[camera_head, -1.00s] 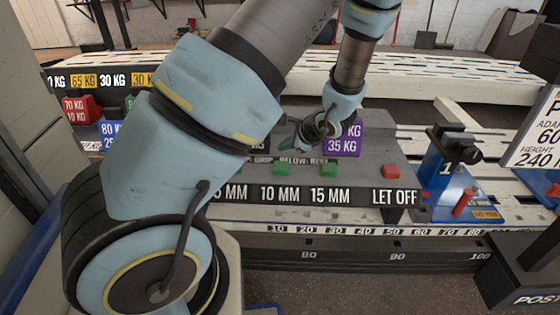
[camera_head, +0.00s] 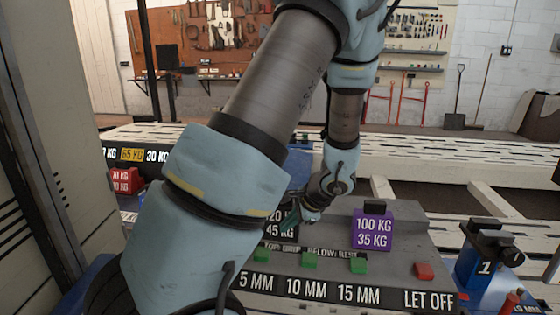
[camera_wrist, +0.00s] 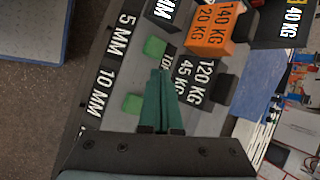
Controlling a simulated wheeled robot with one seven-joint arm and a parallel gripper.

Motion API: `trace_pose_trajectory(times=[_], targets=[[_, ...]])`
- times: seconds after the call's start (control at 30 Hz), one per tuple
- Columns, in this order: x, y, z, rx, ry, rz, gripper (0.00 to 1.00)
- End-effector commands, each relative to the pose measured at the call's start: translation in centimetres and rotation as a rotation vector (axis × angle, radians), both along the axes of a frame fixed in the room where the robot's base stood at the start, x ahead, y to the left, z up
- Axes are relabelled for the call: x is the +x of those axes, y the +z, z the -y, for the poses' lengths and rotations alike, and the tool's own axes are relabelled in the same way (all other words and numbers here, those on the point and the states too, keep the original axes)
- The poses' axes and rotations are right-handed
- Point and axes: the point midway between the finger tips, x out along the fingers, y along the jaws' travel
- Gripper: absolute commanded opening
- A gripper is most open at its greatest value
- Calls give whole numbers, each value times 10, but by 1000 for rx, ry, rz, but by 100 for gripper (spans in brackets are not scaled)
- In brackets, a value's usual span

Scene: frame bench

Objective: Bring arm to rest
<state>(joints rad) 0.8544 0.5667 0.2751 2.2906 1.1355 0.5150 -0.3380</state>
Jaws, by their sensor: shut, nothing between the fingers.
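My arm comes down from the top of the head view and hides the panel's left part. In the head view I cannot tell whether the fingertips touch anything.
Green buttons (camera_head: 358,265) and a red LET OFF button (camera_head: 424,271) line the panel's front. A purple 100 KG 35 KG block (camera_head: 373,231) stands right of my gripper. A blue clamp marked 1 (camera_head: 484,266) is farther right. A red block (camera_head: 126,181) is at left.

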Motion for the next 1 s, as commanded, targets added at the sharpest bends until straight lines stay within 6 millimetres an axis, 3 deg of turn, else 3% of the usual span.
trace_pose_trajectory(times=[0.03, 0.2, 0.4, 0.5, 0.7, 1.0], targets=[[-10, 28, -22, -71, 132, -12, 0], [-49, 79, -63, -300, 522, -40, 0], [-84, 137, -86, -560, 909, -14, 0], [-94, 156, -91, -654, 1039, 11, 0], [-101, 172, -95, -743, 1158, 40, 0], [-102, 171, -94, -748, 1164, 40, 0]])
